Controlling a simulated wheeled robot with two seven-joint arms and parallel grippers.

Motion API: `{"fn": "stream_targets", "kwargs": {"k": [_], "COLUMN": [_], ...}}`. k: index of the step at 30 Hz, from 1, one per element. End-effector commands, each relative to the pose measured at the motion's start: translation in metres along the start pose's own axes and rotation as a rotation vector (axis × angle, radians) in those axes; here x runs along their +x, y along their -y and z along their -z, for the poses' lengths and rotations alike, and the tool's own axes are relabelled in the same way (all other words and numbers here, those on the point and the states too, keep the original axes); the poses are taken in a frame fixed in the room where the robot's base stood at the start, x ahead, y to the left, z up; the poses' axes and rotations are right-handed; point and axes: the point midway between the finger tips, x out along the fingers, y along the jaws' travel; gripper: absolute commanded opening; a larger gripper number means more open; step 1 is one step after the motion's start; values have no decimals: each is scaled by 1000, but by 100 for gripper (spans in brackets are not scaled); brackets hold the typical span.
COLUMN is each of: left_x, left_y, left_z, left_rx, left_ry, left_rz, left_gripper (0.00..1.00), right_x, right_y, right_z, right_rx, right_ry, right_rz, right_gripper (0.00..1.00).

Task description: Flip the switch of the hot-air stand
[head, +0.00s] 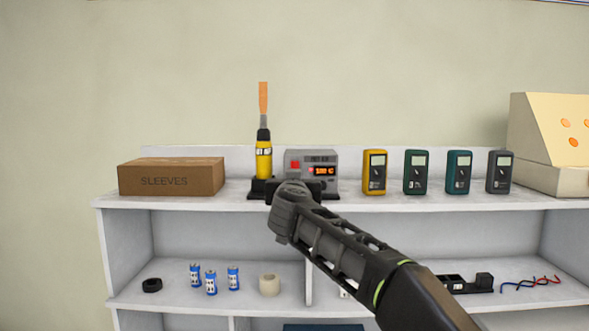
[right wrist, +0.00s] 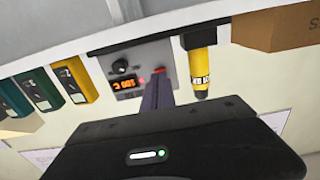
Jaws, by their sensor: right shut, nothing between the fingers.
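The hot-air stand (head: 322,158) is a grey box on the top shelf, with a red switch (head: 295,164) on the left of its front. Its orange display (head: 324,170) is lit and seems to read 100 C. The stand also shows, upside down, in the right wrist view (right wrist: 140,58), with a dark knob (right wrist: 121,66) and the red switch (right wrist: 160,70). My right gripper (right wrist: 158,82) is shut and empty, its fingertips close to the switch and partly covering it. I cannot tell whether they touch. My arm hides the stand's lower front in the head view. My left gripper is not in view.
The yellow hot-air tool (head: 263,160) stands upright just left of the stand. A SLEEVES carton (head: 171,177) is farther left. A yellow meter (head: 374,172) and several other meters line the shelf to the right. The lower shelf holds blue cells (head: 211,282) and a tape roll (head: 269,285).

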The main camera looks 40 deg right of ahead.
Motion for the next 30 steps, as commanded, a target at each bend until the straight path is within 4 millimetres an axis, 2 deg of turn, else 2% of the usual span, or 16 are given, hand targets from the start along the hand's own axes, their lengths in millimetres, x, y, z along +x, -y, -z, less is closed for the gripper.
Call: {"fn": "stream_targets", "kwargs": {"k": [30], "left_x": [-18], "left_y": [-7], "left_z": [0], "left_rx": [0], "left_ry": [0], "left_rz": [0], "left_gripper": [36], "right_x": [21], "right_y": [0], "right_z": [1], "right_rx": [0], "right_ry": [0], "right_rz": [0], "right_gripper": [0]}}
